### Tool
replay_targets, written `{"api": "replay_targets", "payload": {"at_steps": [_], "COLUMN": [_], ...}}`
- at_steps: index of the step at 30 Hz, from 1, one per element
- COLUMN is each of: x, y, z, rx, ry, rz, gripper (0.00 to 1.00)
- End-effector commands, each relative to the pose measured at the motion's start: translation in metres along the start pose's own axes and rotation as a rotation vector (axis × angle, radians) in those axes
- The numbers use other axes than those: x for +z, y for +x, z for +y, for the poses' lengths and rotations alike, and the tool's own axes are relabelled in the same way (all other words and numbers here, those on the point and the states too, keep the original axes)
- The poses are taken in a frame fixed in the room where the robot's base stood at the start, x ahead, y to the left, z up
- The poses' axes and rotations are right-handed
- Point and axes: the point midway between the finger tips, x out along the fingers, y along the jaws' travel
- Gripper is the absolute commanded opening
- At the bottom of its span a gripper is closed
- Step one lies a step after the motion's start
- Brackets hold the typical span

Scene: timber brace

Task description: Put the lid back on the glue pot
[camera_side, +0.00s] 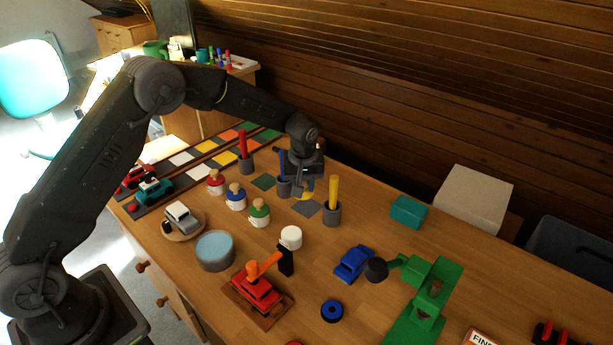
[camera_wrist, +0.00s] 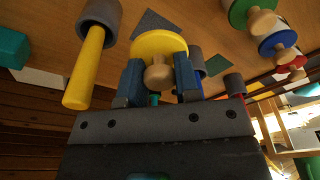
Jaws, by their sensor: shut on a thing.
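My gripper (camera_side: 306,183) is shut on the wooden knob (camera_wrist: 158,76) of a yellow round lid (camera_wrist: 160,45). In the wrist view the two blue fingers (camera_wrist: 159,84) stand on either side of the knob. In the side view a little of the yellow lid (camera_side: 304,196) shows below my gripper, between the blue-rod and yellow-rod cups. I cannot tell whether it touches the table. A white pot (camera_side: 290,236) without a knobbed lid, likely the glue pot, stands nearer the camera. It is apart from my gripper.
A yellow rod stands in a grey cup (camera_side: 332,214) close to my gripper. Blue (camera_side: 283,187) and red (camera_side: 245,165) rods stand nearby. Several knobbed pots (camera_side: 236,198) stand left. A black block (camera_side: 286,262) adjoins the white pot. A blue car (camera_side: 354,262) lies right.

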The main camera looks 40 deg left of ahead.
Motion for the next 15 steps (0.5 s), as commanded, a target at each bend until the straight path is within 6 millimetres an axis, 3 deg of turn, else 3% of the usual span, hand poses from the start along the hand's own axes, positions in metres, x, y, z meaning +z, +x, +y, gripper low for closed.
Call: {"api": "replay_targets", "payload": {"at_steps": [6,15], "x": [0.049,0.074], "y": [-0.011,-0.012], "z": [-0.021,-0.034], "rx": [0.002,0.003], "ry": [0.002,0.001], "rz": [0.0,-0.002], "gripper": [0.08,0.08]}}
